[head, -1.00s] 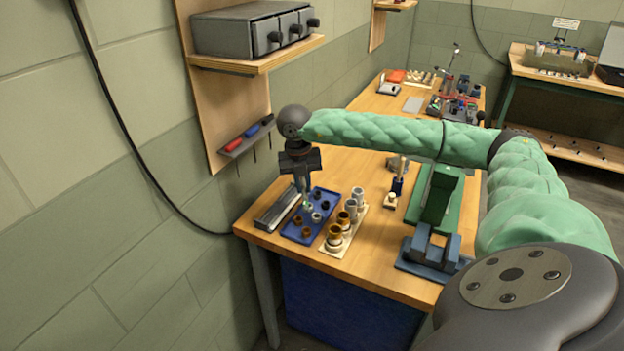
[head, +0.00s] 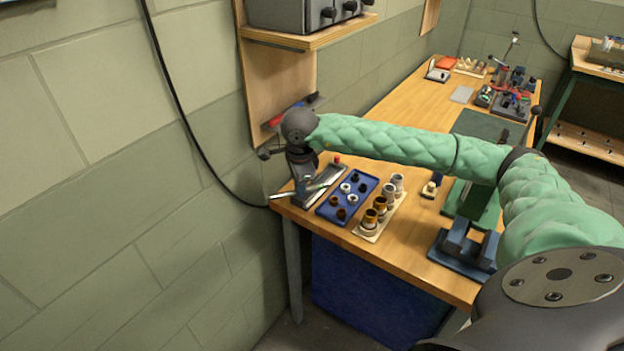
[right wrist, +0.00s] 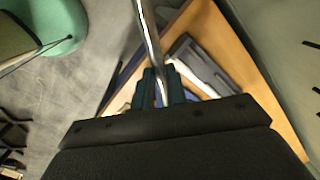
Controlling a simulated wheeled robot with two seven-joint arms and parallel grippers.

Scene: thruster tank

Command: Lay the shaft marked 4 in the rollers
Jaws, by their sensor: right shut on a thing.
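My right gripper (head: 302,188) is above the grey tray (head: 338,178) at the bench's left end. It is shut on a slim shiny shaft (head: 283,195), which lies crosswise in the jaws. The shaft's left end sticks out past the bench edge. In the right wrist view the shaft (right wrist: 149,40) runs up and away from between the dark fingers (right wrist: 158,90). No number can be read on it. I cannot tell for sure which fixture has the rollers; a green stand (head: 483,204) is on the bench's right side. My left gripper is not in view.
A blue tray (head: 330,211) with small rings and a pale board (head: 367,233) with several cups stand beside the grey tray. A blue-grey block fixture (head: 462,246) is at the front right. A wall panel (head: 283,88) with a shelf rises behind the gripper.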

